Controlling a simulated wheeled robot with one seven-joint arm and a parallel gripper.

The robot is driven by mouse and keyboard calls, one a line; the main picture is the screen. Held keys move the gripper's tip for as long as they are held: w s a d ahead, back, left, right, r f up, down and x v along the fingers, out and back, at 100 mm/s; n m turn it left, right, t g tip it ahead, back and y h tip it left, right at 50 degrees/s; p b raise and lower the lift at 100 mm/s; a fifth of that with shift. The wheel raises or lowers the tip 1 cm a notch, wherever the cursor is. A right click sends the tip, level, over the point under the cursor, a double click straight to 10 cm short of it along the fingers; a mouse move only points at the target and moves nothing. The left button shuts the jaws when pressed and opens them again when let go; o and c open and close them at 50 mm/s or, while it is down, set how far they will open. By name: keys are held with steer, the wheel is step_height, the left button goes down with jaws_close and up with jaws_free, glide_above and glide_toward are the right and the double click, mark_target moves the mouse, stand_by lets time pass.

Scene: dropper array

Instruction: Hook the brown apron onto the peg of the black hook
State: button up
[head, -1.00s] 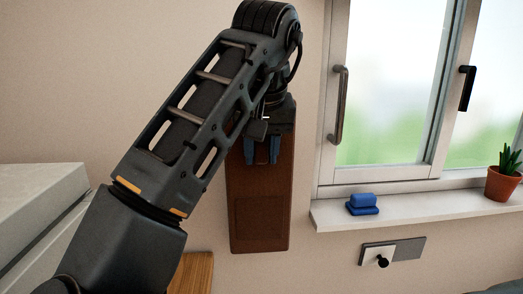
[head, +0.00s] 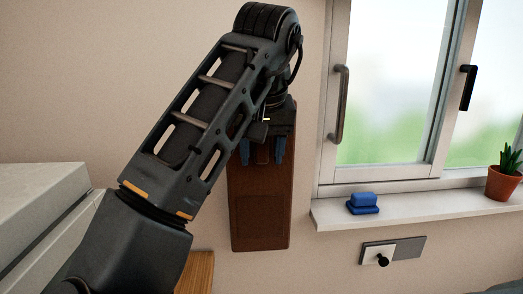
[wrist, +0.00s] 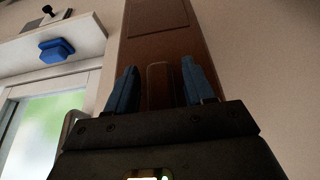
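The brown apron (head: 262,205) hangs flat and upright in front of the wall, left of the window. It also shows in the wrist view (wrist: 160,35). My gripper (head: 262,158) is at the apron's upper part, fingers pointing down. In the wrist view its two blue fingers (wrist: 160,85) stand apart, with a raised brown strip of the apron between them and a gap on each side. The apron's top is hidden behind my gripper. A black peg (head: 383,260) juts from a pale plate on the wall below the sill. No other black hook shows, and I cannot tell whether one is behind the apron.
A window with a metal handle (head: 338,105) is right of the apron. Its sill (head: 415,208) holds a blue sponge-like block (head: 362,204) and a potted cactus (head: 503,180). A pale cabinet (head: 40,215) is at left, a wooden board (head: 200,272) below. Bare wall separates apron and window.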

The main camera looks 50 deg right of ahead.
steer(key=shift+o, duration=0.8)
steer(key=v, duration=0.8)
steer(key=shift+f, duration=0.1)
